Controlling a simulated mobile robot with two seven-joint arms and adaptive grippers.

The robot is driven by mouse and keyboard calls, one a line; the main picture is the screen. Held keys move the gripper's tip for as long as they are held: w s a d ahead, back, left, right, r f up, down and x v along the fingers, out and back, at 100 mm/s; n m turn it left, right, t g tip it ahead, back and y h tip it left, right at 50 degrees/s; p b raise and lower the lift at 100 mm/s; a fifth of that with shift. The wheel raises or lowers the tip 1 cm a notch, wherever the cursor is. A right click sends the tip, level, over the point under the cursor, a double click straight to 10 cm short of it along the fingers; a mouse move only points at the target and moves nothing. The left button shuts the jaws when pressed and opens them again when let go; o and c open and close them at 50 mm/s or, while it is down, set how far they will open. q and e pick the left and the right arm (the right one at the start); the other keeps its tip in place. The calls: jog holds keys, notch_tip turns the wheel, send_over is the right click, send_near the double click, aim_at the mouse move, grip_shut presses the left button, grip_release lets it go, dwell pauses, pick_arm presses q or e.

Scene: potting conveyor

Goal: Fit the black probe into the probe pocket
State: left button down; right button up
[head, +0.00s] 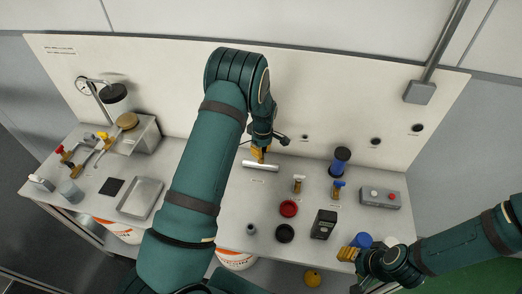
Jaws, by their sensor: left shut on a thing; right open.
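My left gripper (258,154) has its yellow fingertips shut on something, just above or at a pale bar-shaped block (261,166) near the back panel. The thing held is mostly hidden and too small to make out. A dark piece (283,140) shows just right of this gripper; I cannot tell if it is the black probe or a part of the gripper. I cannot single out the probe pocket. My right gripper (349,253) is open near the front edge, left of a blue cap (362,240).
A red dish (289,208), a black dish (285,233) and a black device (323,224) stand mid-table. A grey button box (380,198) is at right. An empty metal tray (140,198) is at left. The back panel (330,110) rises close behind my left gripper.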

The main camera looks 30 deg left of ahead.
pick_arm(q)
jog(key=shift+f+b, duration=0.5)
jog(key=shift+f, duration=0.25)
jog(key=c, duration=1)
grip_release()
jog(key=shift+c, duration=0.2)
notch_tip(320, 180, up, 12)
jog(key=shift+d, duration=0.3)
